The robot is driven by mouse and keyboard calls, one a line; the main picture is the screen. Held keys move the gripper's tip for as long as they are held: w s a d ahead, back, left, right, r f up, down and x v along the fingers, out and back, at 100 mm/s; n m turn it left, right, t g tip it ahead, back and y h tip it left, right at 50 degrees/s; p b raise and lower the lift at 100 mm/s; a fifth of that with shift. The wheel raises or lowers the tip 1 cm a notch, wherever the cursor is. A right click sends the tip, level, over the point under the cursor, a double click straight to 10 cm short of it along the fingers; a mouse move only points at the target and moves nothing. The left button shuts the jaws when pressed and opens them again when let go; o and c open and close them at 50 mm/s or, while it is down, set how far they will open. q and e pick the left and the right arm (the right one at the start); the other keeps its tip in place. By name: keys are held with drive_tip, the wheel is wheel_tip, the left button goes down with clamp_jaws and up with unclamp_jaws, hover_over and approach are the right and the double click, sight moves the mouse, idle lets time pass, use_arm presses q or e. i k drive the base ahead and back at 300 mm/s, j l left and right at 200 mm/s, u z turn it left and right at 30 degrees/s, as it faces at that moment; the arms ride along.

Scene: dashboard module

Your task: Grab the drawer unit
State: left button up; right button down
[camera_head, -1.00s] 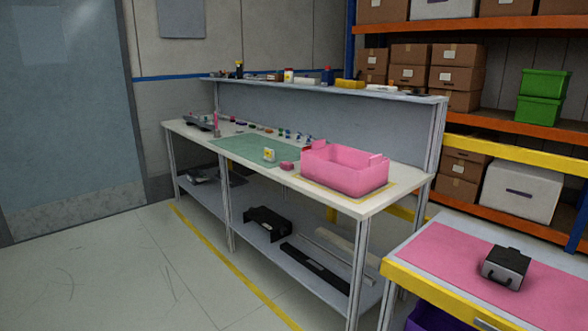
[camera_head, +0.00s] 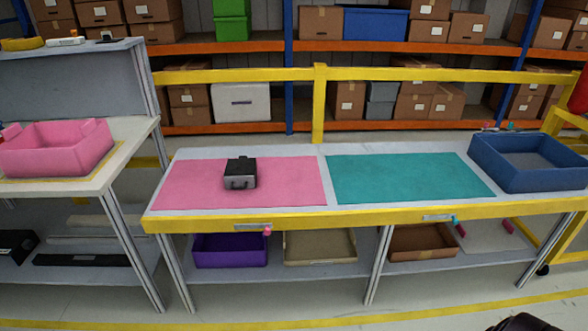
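A small black and grey box with a handle on its front (camera_head: 240,174) looks like the drawer unit. It sits upright on the pink mat (camera_head: 185,192) on the left half of the yellow-edged bench (camera_head: 323,172). Its handle side faces me, towards the bench's front edge. Nothing is touching it from above. Neither of my grippers can be made out in the head view. A dark rounded shape (camera_head: 525,322) shows at the bottom right edge, too cut off to identify.
A teal mat (camera_head: 405,178) lies bare to the right. A blue bin (camera_head: 530,160) stands at the bench's right end. A pink bin (camera_head: 58,150) sits on the neighbouring table at left. A purple bin (camera_head: 230,250) is on the lower shelf. A yellow rail (camera_head: 420,75) runs behind.

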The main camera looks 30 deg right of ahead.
sight(243, 165)
drive_tip(key=z, duration=0.7)
drive_tip(key=i+j, duration=0.1)
